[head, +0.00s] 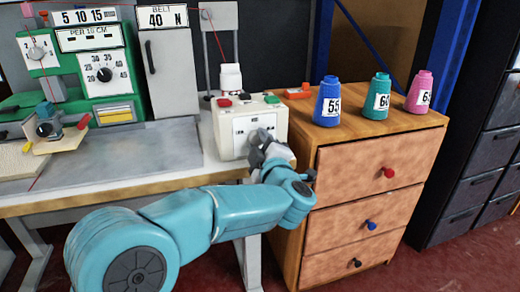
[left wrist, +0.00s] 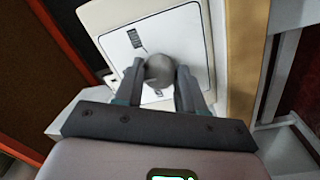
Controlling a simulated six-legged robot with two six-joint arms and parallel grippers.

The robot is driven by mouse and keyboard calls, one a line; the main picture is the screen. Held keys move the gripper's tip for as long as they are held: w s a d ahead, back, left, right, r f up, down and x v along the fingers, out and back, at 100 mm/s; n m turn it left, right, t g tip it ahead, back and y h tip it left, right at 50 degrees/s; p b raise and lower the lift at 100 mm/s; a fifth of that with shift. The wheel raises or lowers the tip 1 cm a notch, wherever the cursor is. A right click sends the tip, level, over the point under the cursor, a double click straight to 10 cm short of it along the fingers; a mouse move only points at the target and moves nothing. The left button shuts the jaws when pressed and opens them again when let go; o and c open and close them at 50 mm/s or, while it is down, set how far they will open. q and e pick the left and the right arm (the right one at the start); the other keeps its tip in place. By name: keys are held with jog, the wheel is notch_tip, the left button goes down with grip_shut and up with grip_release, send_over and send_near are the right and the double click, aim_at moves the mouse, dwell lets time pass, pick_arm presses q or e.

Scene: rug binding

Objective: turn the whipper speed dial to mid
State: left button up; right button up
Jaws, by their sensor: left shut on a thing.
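The whipper is a cream box (head: 228,128) on the right end of the bench, with a white front panel and red and green buttons on top. My left gripper (head: 266,142) reaches its front from the lower right and is shut on the dial. In the left wrist view the grey round dial (left wrist: 160,71) sits between the two fingers of my left gripper (left wrist: 160,80). The panel (left wrist: 190,40) carries small dark marks around the dial. The dial's pointer and setting cannot be made out. My right gripper is not in view.
A wooden drawer cabinet (head: 350,188) stands close to the right, with blue (head: 328,103), teal (head: 377,98) and pink (head: 419,92) cones on top. A green sewing machine (head: 100,65) stands on the left. The metal bench top (head: 150,142) between is mostly clear.

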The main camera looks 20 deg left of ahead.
pick_arm(q)
jog(key=shift+n, duration=0.3)
dwell(0.4)
jog(key=o, duration=1)
jog(key=shift+o, duration=0.2)
jog(key=shift+d, duration=0.1)
jog(key=p+v, duration=0.2)
jog(key=v, duration=1.4)
jog(key=shift+s+f, duration=0.1)
